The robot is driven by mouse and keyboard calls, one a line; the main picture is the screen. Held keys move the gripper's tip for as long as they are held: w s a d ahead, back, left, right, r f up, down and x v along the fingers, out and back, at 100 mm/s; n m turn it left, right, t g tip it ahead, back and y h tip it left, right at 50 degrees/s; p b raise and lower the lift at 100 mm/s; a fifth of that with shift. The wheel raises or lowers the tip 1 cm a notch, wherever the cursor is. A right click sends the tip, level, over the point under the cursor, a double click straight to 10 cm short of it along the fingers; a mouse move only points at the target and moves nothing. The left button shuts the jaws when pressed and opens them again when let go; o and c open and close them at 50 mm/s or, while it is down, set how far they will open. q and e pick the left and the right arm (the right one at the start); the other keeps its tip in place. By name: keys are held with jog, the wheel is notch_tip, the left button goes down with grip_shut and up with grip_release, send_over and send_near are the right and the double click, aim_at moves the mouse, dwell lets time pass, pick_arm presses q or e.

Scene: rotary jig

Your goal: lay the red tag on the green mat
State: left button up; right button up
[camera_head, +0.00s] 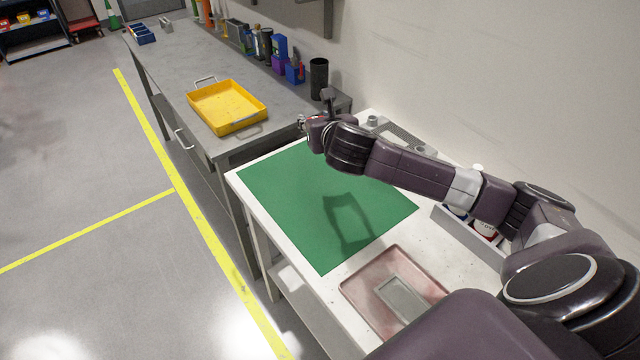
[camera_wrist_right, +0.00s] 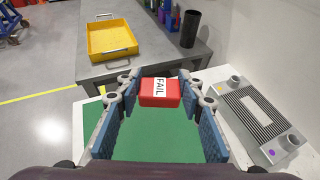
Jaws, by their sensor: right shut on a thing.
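The red tag (camera_wrist_right: 160,98), a small red block with a white FAIL label, is between the fingers of my right gripper (camera_wrist_right: 158,88) in the wrist view. The gripper is shut on it. In the head view my right gripper (camera_head: 308,122) is above the far edge of the green mat (camera_head: 290,200), and the tag is mostly hidden there. The mat lies flat and bare on the white table, with the arm's shadow on it. The mat also shows below the tag in the wrist view (camera_wrist_right: 155,148). My left gripper is not in view.
A pinkish tray (camera_head: 360,290) with a grey rectangular piece lies in front of the mat. A grey bin (camera_head: 462,228) stands at the right. A finned metal fixture (camera_wrist_right: 258,115) is right of the gripper. A yellow tray (camera_head: 228,106) sits on the grey bench beyond.

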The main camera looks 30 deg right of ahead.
send_over(316, 184)
notch_tip(316, 184, down, 13)
jog(key=shift+w+d+f, duration=0.1)
jog(key=shift+w+d, duration=0.05)
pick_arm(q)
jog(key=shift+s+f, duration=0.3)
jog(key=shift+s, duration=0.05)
pick_arm(e)
jog(key=shift+f, duration=2.75)
pick_arm(q)
jog(key=shift+b, duration=0.3)
pick_arm(e)
jog(key=o, duration=1)
jog(key=shift+f, duration=0.1)
jog(key=shift+r, duration=0.2)
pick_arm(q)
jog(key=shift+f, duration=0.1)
pick_arm(e)
jog(key=v, duration=1.2)
jog(key=shift+r, duration=0.1)
